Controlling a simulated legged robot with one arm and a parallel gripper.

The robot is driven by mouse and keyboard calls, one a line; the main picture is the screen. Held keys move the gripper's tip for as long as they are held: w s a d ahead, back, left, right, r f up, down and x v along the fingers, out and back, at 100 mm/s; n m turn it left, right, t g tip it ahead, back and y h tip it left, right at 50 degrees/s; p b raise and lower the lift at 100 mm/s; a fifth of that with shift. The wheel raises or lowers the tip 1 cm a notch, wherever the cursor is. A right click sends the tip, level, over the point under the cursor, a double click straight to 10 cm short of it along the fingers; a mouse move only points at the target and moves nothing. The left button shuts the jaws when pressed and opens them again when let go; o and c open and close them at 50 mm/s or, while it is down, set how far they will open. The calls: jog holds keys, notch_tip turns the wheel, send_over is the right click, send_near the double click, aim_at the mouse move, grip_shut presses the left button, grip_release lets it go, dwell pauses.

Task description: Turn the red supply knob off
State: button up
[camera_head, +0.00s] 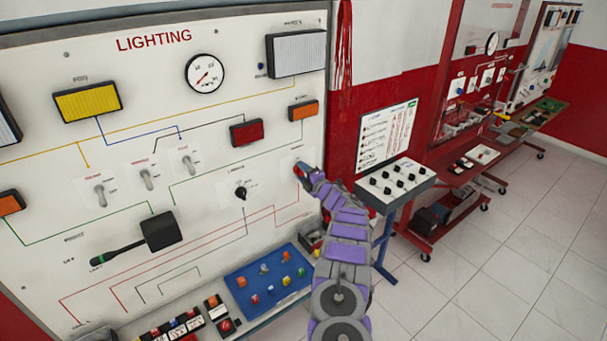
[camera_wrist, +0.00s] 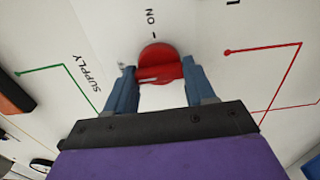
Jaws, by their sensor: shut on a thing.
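The red supply knob (camera_wrist: 158,62) is on the white lighting panel (camera_head: 215,120). In the wrist view it sits between the two blue fingers of my gripper (camera_wrist: 155,82), with the word SUPPLY to its left and ON above it. My gripper is shut on the knob. In the head view my gripper (camera_head: 305,172) is at the right edge of the panel, and a bit of red shows at its tip. The head view hides most of the knob behind the gripper.
A blue tray (camera_head: 235,284) with small coloured parts lies on the ledge below the panel. A grey switch box (camera_head: 412,178) on a stand is right of my arm. Red benches (camera_head: 470,175) stand farther right. The tiled floor (camera_head: 500,265) is clear at front right.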

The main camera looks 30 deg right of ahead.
jog(key=shift+a+f, duration=0.15)
jog(key=shift+f, duration=0.05)
jog(key=o, duration=1)
jog(key=shift+w, duration=0.1)
jog(key=shift+o, duration=0.2)
jog(key=shift+r, duration=0.1)
jog(key=shift+s+d, duration=0.25)
jog(key=shift+s, duration=0.45)
jog(key=s+d+p, duration=0.1)
jog(key=s, duration=1.4)
jog(key=shift+s+d, duration=0.35)
jog(key=shift+s, duration=0.05)
